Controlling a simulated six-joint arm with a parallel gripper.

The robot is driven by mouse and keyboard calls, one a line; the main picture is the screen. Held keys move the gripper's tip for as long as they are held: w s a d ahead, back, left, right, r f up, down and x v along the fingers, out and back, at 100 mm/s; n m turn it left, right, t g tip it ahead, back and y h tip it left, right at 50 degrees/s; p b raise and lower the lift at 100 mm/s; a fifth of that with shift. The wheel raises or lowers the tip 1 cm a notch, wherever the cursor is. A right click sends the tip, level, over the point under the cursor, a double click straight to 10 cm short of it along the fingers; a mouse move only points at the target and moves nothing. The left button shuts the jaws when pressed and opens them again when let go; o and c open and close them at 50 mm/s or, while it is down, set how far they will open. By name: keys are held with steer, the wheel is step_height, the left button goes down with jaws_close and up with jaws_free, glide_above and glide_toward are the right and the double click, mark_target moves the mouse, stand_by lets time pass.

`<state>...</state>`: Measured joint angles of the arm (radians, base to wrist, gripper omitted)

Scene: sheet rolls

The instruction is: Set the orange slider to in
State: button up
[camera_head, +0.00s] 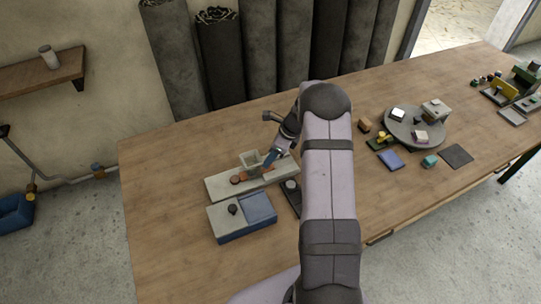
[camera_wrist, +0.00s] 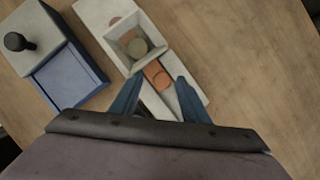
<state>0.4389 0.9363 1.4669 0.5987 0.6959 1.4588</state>
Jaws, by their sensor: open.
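The orange slider (camera_wrist: 157,74) lies on a long light-grey base (camera_wrist: 188,70), sticking out from under a square grey hopper (camera_wrist: 113,47). In the head view, the slider (camera_head: 240,179) shows as orange-brown parts beside the hopper (camera_head: 250,158). In the head view, my gripper (camera_head: 269,158) is partly hidden by my arm.
A grey and blue box with a dark knob (camera_head: 232,209) stands in front of the base. A round grey turntable (camera_head: 414,128) with small blocks stands to the right. A blue pad (camera_head: 391,159) and dark pad (camera_head: 457,155) lie nearby. The table's left end is clear.

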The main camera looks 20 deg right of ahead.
steer(key=b+v, duration=0.1)
steer(key=v, duration=0.6)
steer(key=shift+b, duration=0.35)
